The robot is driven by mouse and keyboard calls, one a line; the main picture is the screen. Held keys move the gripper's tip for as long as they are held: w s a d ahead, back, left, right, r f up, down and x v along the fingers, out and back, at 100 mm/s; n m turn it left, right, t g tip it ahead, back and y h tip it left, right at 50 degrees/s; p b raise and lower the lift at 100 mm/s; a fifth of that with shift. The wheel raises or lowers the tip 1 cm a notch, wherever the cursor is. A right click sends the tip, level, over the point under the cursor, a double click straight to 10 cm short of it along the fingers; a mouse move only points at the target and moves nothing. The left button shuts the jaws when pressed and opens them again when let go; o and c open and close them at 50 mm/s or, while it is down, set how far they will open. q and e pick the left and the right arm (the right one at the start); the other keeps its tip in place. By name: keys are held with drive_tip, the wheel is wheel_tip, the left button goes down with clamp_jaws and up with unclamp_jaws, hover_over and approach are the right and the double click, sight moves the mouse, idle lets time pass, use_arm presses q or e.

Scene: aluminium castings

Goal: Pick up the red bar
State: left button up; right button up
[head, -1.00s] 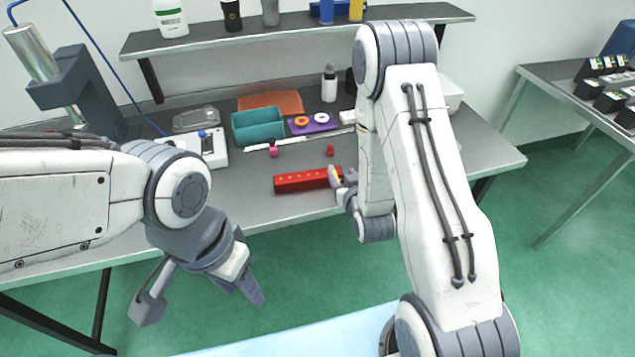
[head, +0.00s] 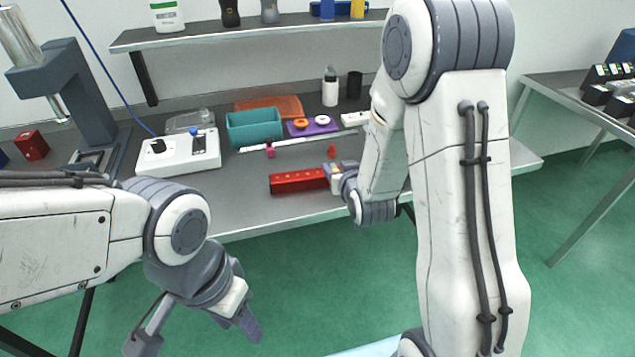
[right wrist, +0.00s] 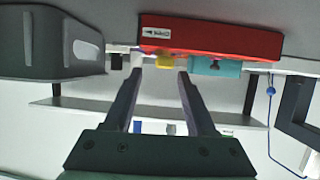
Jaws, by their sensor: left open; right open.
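The red bar (head: 297,182) lies on the grey workbench near its front edge, with a row of small marks along its side. In the right wrist view the bar (right wrist: 215,40) crosses the top of the picture and bears a white label. My right gripper (head: 333,173) is at the bar's right end, partly hidden by its own arm. In the right wrist view its fingers (right wrist: 161,72) are apart, with tips just below the bar in the picture; contact cannot be told. My left gripper (head: 242,318) is open and empty, in front of the bench.
Behind the bar are a teal bin (head: 254,127), a purple tray (head: 326,131) with rings, a ruler-like strip (head: 300,140) and small red pieces (head: 331,151). A white scale-like device (head: 175,153) stands left. A shelf (head: 215,38) runs above. Bench left of the bar is clear.

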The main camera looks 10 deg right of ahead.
sight(334, 164)
drive_tip(key=p+x, duration=0.1)
drive_tip(key=x, duration=0.3)
drive_tip(key=shift+w+f, duration=0.3)
clamp_jaws()
drive_tip(key=shift+r, duration=0.1)
